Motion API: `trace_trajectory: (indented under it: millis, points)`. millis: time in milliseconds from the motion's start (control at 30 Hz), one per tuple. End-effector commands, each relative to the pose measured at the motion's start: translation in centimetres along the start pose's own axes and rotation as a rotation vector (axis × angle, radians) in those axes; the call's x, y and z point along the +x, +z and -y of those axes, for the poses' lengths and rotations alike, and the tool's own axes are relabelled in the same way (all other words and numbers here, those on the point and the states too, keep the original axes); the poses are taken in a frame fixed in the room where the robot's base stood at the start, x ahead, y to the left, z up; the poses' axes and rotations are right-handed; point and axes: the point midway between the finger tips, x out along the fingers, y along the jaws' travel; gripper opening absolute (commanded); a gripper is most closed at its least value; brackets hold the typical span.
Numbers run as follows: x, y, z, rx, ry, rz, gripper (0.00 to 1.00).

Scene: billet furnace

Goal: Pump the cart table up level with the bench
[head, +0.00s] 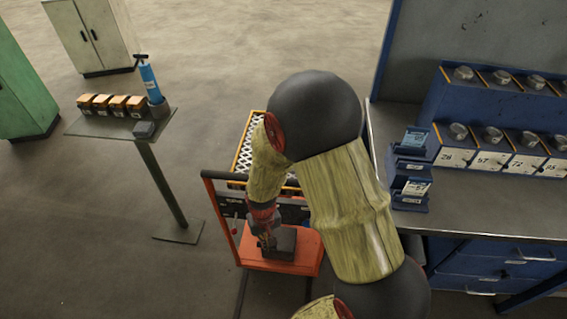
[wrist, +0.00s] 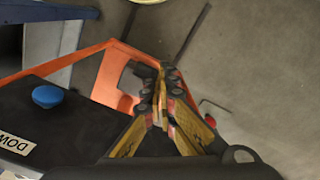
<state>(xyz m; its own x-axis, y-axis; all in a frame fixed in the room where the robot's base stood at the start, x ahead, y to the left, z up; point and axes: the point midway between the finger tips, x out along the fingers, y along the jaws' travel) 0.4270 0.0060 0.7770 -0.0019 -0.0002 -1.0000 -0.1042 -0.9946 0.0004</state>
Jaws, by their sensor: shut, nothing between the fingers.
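The orange cart (head: 292,264) stands left of the bench (head: 470,228), mostly behind my arm. Its table (head: 242,158) has a pale mesh top with a yellow edge; my arm hides much of it, so its height against the bench is unclear. A dark block (head: 286,240) sits on the cart's orange lower part. My gripper (head: 267,240) points down beside that block; contact cannot be told. In the wrist view my gripper (wrist: 164,85) is shut and empty over the orange frame (wrist: 100,82). A dark panel (wrist: 85,120) there carries a blue button (wrist: 47,96) and a partly cut-off label.
A pedestal stand (head: 103,127) with several orange-topped boxes and a blue bottle (head: 150,80) is at left. Cabinets (head: 92,35) stand at the back left. The bench holds a blue rack (head: 490,145) and blue holders (head: 410,185). The floor between stand and cart is clear.

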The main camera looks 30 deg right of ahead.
Motion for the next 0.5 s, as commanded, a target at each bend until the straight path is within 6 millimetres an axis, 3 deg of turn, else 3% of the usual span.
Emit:
trace_trajectory:
  millis: [500]
  points:
    - [-4.9,-0.5,-0.3,0.001,0.0,-0.001,0.0]
